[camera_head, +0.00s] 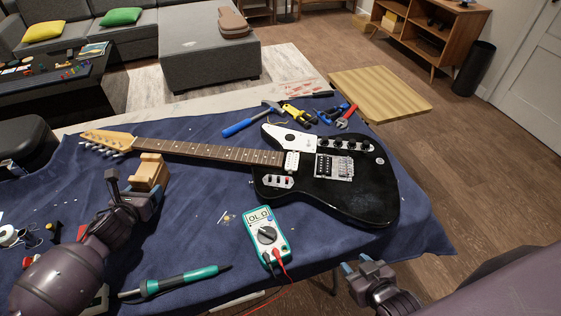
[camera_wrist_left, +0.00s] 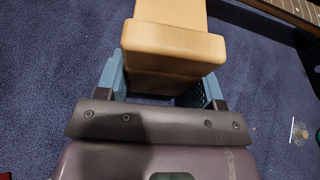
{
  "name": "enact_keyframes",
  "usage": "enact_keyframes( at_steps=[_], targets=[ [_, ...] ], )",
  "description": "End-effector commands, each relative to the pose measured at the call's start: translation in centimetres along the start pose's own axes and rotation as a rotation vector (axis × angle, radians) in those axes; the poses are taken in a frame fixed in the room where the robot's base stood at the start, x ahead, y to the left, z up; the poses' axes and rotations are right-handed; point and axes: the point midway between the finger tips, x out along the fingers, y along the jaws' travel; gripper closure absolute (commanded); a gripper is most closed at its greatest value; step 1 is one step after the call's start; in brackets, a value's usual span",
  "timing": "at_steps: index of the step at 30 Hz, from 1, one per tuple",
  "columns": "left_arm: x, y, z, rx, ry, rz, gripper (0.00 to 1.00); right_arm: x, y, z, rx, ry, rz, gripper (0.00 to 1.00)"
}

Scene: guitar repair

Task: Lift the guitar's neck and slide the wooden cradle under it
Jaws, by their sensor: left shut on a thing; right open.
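The black electric guitar (camera_head: 345,190) lies on the blue cloth, its neck (camera_head: 210,152) reaching left to the wooden headstock (camera_head: 108,139). The light wooden cradle (camera_head: 150,170) is just in front of the neck near the headstock end. My left gripper (camera_head: 137,188) is shut on the cradle; the left wrist view shows the cradle (camera_wrist_left: 165,45) between both blue fingers. Part of the guitar neck (camera_wrist_left: 295,12) shows at that view's top right, apart from the cradle. My right gripper (camera_head: 362,266) is open and empty, off the table's front right edge.
A teal multimeter (camera_head: 266,236) with red and black leads lies before the guitar. A teal soldering iron (camera_head: 180,281) lies at the front. A hammer (camera_head: 250,120), pliers and other tools lie behind the guitar. Cloth between cradle and multimeter is mostly clear.

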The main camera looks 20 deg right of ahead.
Motion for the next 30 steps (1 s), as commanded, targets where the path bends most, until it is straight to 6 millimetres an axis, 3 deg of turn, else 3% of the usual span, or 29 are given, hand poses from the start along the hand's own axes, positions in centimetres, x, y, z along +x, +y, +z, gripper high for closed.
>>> enact_keyframes(
  at_steps=[13,30],
  targets=[
    [0.1,0.0,0.3,0.002,-0.002,-0.003,0.62,-0.1,0.3,-0.1,-0.011,0.001,-0.001,0.57],
    [2.2,0.2,0.9,0.031,-0.001,-0.074,0.62,0.2,0.1,1.1,-0.010,-0.014,-0.002,0.57]
  ],
)
